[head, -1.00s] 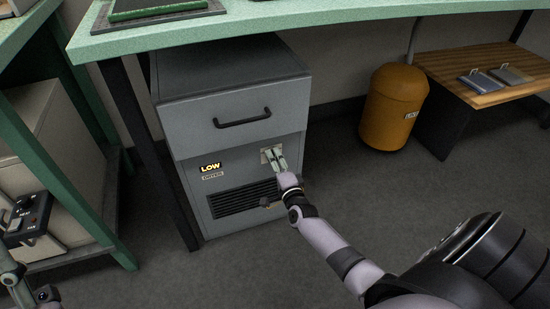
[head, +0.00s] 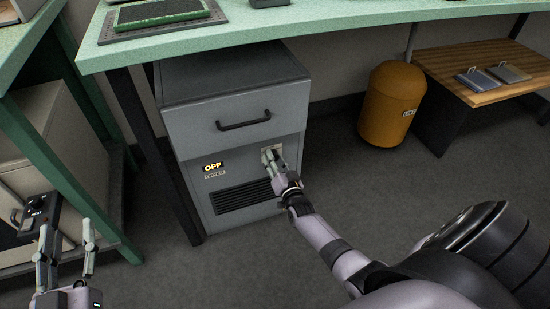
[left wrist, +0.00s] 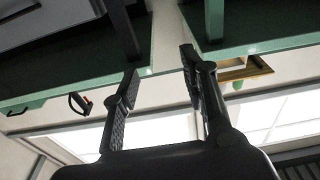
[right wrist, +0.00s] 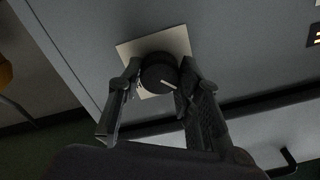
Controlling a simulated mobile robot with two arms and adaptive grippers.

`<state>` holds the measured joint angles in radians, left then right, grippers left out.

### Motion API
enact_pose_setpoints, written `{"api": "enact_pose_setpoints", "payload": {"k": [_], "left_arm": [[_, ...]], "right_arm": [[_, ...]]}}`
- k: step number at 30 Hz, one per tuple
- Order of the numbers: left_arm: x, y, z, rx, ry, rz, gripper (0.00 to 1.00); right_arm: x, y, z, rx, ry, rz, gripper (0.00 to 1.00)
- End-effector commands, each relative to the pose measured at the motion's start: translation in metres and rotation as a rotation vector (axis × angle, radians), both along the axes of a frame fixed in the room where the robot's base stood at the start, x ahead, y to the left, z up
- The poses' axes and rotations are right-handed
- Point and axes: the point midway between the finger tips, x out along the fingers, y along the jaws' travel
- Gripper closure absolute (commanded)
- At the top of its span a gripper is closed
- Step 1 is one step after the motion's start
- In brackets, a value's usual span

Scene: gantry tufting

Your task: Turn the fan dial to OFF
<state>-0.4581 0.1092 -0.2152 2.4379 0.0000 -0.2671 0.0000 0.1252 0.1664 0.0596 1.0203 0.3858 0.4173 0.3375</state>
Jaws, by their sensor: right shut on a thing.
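The fan dial (right wrist: 159,73) is a round dark knob with a pale pointer line, on a light square plate (right wrist: 182,40) on the front of a grey dryer cabinet (head: 235,100). My right gripper (right wrist: 160,88) is shut on the dial, one finger on each side. In the head view the right gripper (head: 272,160) covers most of the dial. The lit display (head: 213,167) on the cabinet reads OFF, above a DRYER label (head: 215,175). My left gripper (head: 67,250) is open and empty at the lower left; its spread fingers show in the left wrist view (left wrist: 160,85).
A green bench top (head: 330,35) stands over the cabinet, with dark legs beside it. A black drawer handle (head: 243,124) and a vent grille (head: 243,196) are on the cabinet front. An orange bin (head: 392,105) and a wooden bench (head: 480,65) stand right. Floor in front is clear.

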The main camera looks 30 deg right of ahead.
Motion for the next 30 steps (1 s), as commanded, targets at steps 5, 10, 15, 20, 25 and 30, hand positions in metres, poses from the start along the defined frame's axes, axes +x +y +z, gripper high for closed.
{"api": "enact_pose_setpoints", "payload": {"k": [5, 10, 15, 20, 25, 30], "left_arm": [[0.0, 0.003, -0.018, 0.026, 0.099, 0.006, 0.6], [-0.001, 0.005, -0.03, 0.043, 0.162, 0.01, 0.6], [-0.002, 0.006, -0.038, 0.052, 0.201, 0.013, 0.6], [-0.003, 0.007, -0.042, 0.056, 0.22, 0.014, 0.6], [-0.003, 0.007, -0.043, 0.058, 0.225, 0.014, 0.6], [-0.003, 0.007, -0.042, 0.057, 0.224, 0.014, 0.6]], "right_arm": [[0.0, 0.001, 0.0, -0.128, 0.034, 0.001, 0.95], [-0.001, 0.001, -0.001, -0.221, 0.058, 0.0, 0.95], [-0.001, 0.001, -0.002, -0.279, 0.071, 0.001, 0.95], [-0.001, 0.001, -0.002, -0.308, 0.078, 0.002, 0.95], [-0.001, 0.001, -0.002, -0.317, 0.08, 0.002, 0.95], [-0.001, 0.001, -0.002, -0.317, 0.08, 0.002, 0.95]]}}
